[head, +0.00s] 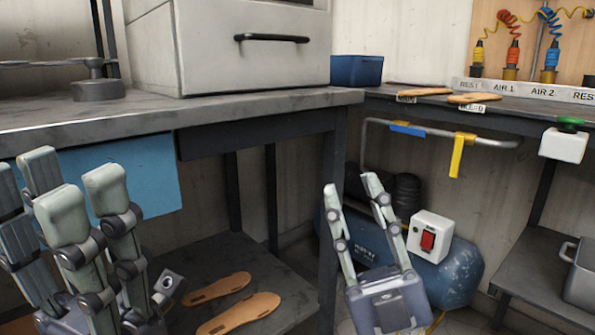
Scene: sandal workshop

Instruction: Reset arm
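My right gripper (353,190) is raised at the lower middle, its two pale fingertips pointing up and apart with nothing between them. It is in front of the blue air tank (455,282) and hides part of it. My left gripper (57,192) is close to the camera at the lower left. Its pale finger pads point up and stand apart, and I see nothing held between them. It hides part of the blue sheet (135,172) under the bench front and part of the lower shelf.
The grey workbench (240,109) carries a large grey cabinet (250,45). Two tan soles (240,312) lie on its lower shelf. At right, a side bench (500,113) holds a blue bin (356,71) and more soles (475,98). A white box with a red switch (430,238) is by the tank.

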